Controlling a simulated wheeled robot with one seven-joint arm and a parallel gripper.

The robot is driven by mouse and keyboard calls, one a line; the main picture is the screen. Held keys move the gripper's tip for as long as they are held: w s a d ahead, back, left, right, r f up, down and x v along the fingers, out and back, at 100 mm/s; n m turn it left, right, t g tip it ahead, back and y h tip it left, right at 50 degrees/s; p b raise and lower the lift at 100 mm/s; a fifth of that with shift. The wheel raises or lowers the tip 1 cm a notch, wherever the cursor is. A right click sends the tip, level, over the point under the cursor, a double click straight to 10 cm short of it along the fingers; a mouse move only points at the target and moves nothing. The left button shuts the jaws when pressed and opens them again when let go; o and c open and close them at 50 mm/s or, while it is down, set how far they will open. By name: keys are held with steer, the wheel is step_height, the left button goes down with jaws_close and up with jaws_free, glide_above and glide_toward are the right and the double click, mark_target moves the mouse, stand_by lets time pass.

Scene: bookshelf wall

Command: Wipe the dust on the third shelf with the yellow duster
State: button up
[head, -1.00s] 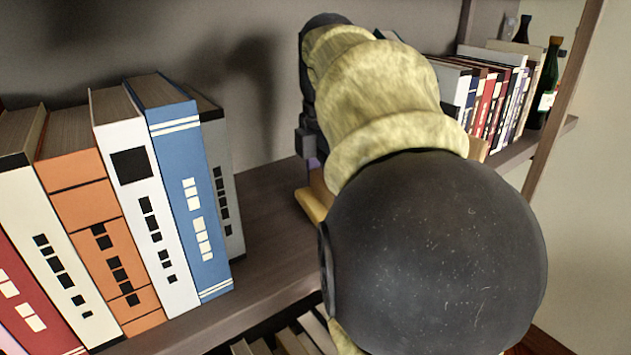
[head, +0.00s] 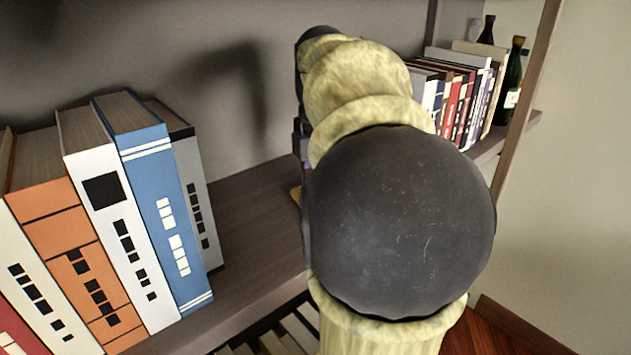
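The shelf board (head: 262,205) runs from the row of books at the left to the bay at the right. My arm reaches over it and hides much of its middle. My gripper (head: 300,142) shows only as a dark edge at the far end of the arm, low over the board. Its fingers are hidden behind my arm. A small yellow piece (head: 295,194), likely the duster, shows just below the gripper at the board; the rest is hidden. I cannot see whether the fingers grip it. No dust can be made out on the visible wood.
Large books, with a blue one (head: 160,200) and a grey one (head: 195,195), stand left of the bare stretch. More books (head: 465,100) and a dark bottle (head: 512,80) stand at the right beside an upright post (head: 528,100). Books fill the shelf below (head: 290,330).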

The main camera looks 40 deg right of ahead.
steer(key=shift+d+p, duration=0.5)
steer(key=shift+d, duration=0.6)
steer(key=shift+r, duration=0.1)
steer(key=shift+d+p, duration=0.75)
steer(key=shift+d, duration=0.45)
steer(key=shift+d+f, duration=0.2)
steer(key=shift+d, duration=0.3)
steer(key=shift+w+p, duration=0.15)
steer(key=shift+p, duration=0.2)
